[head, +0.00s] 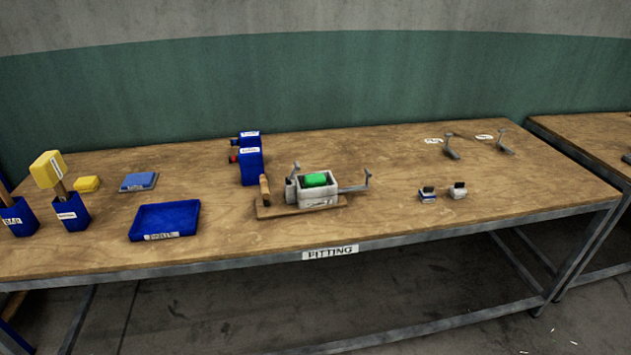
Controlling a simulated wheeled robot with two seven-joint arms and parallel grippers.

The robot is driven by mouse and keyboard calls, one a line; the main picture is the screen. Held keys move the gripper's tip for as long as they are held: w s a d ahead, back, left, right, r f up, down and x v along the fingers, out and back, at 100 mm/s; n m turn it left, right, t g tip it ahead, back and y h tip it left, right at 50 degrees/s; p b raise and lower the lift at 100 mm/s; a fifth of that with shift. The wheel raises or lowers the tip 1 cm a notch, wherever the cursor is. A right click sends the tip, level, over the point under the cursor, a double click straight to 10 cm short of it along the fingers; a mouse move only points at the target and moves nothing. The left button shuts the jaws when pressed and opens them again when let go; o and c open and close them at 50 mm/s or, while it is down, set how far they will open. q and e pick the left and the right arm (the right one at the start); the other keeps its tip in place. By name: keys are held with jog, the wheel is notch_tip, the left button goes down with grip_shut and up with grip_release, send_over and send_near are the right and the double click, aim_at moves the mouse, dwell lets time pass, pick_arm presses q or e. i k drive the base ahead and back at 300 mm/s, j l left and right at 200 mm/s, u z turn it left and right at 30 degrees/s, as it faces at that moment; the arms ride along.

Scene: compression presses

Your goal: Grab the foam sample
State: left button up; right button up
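No thing in the head view is clearly marked as the foam sample. A green rounded block (315,180) sits in the top of a pale grey box-shaped fixture (319,194) at the middle of the table. A small yellow block (87,184) lies flat on the table at the left. A larger yellow block (47,169) sits on a stick that stands in a blue bin (71,213). I cannot tell which of these is foam. Neither of my grippers is in view.
The wooden table (400,210) is labelled FITTING. A blue tray (165,220), a blue-grey pad (139,181) and blue upright boxes (250,167) stand on it. Two small blocks (457,191) (427,195) and lever-like metal parts (451,148) are to the right. The front right is clear.

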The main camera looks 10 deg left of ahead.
aim_at(314, 180)
jog(key=i+l+u, duration=0.2)
jog(key=l+u, duration=0.15)
jog(key=i+l+u, duration=0.2)
jog(key=l+u, duration=0.15)
jog(key=i+l+u, duration=0.15)
jog(key=l+u, duration=0.15)
jog(key=l, duration=0.15)
